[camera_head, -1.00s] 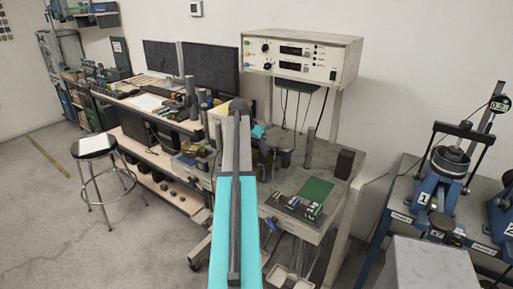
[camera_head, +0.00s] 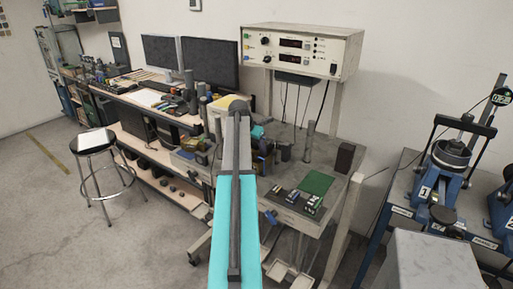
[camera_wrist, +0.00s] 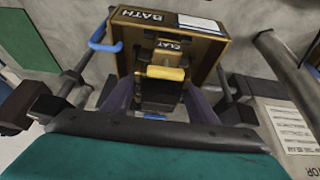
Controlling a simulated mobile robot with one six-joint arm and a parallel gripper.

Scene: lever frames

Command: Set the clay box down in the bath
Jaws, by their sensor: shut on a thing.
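My gripper (camera_wrist: 160,93) is shut on the clay box, with a finger on either side. In the head view my arm hides the gripper and most of the bath and clay box.
A grey bench holds a green mat (camera_head: 316,183), a dark block (camera_head: 345,157) and an upright grey cylinder (camera_head: 309,141). A white instrument (camera_head: 300,52) stands on a shelf above. In the wrist view a blue handle (camera_wrist: 103,36) lies left of the bath and a grey pipe right.

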